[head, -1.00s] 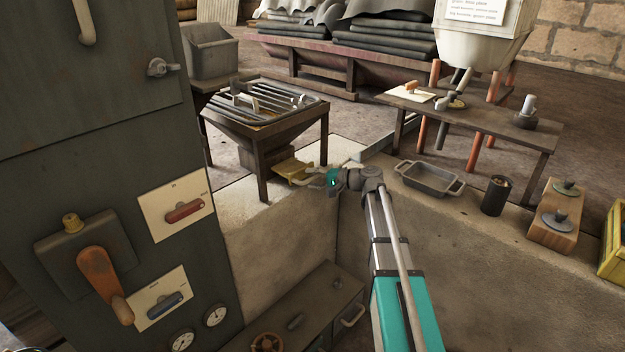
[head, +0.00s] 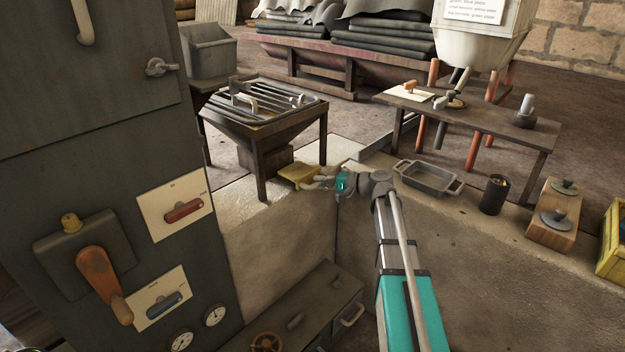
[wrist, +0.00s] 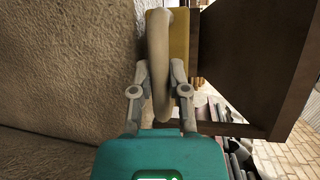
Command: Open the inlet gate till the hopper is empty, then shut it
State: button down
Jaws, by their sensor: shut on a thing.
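The inlet gate (head: 298,176) is a yellow plate sticking out low beside the front leg of the dark hopper (head: 258,138). It carries a pale curved handle, which shows upright in the wrist view (wrist: 159,55) in front of the yellow plate (wrist: 180,38). My gripper (head: 325,182) is at the plate's right end. In the wrist view its two fingers (wrist: 161,80) are shut on the handle from both sides. The hopper has a barred grate (head: 270,100) on top; how much is inside cannot be told.
A dark cabinet (head: 95,190) with switches and an orange lever stands at the left. A grey pan (head: 430,177), a black canister (head: 495,194) and a wooden block (head: 553,215) sit on the ledge at right. A bench (head: 480,120) stands behind them.

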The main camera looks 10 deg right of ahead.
jog(key=shift+s+d, duration=0.8)
jog(key=shift+s, duration=0.3)
jog(key=c, duration=0.6)
grip_release()
